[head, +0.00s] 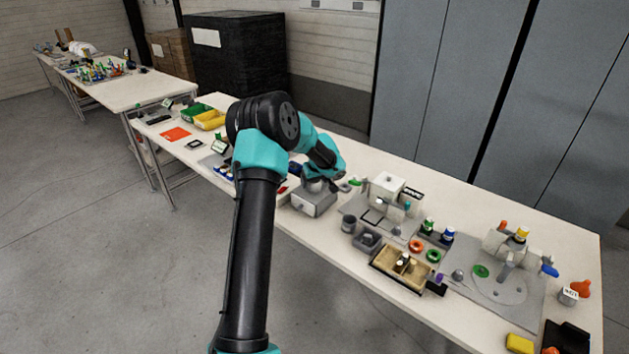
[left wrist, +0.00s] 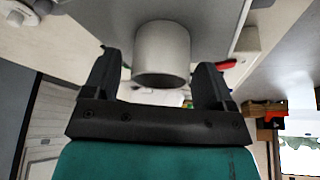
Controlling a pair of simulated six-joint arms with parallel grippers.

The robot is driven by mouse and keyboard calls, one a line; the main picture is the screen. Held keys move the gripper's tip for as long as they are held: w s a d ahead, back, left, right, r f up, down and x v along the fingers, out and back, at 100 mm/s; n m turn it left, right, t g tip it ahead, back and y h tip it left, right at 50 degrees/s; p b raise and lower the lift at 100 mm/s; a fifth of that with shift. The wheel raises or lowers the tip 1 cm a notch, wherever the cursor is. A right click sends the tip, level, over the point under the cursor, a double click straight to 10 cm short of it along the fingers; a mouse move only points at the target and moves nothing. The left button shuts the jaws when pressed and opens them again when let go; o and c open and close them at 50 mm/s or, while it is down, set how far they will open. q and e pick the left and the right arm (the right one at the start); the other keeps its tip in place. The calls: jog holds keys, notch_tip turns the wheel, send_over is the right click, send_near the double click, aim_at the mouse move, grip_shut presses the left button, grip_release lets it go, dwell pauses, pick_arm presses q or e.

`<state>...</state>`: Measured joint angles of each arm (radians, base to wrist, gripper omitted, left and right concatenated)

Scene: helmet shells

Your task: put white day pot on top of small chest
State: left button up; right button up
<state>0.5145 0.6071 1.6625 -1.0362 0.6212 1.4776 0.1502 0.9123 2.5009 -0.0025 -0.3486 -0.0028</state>
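A small white pot with dark lettering (head: 568,296) stands near the right end of the table; it looks like the day pot, but the word is too small to read surely. A light grey box (head: 312,204) sits mid-table under my left arm; I cannot tell whether it is the small chest. My left gripper (head: 330,185) is low over this box, its fingers partly hidden by the arm. In the left wrist view the fingers (left wrist: 160,85) are apart, with a pale grey-white cylinder (left wrist: 162,58) between or just beyond them, gaps on both sides. My right gripper is not seen.
A cream block (head: 385,187) and a wooden tray (head: 388,267) lie right of the gripper. A grey plate with a round disc (head: 498,288) and several small coloured parts fill the right side. Green and yellow bins (head: 210,119) stand further left. The table's back edge is mostly clear.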

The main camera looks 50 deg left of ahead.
pick_arm(q)
jog(key=v, duration=1.2)
jog(key=shift+r, duration=0.2)
jog(key=shift+f, duration=0.1)
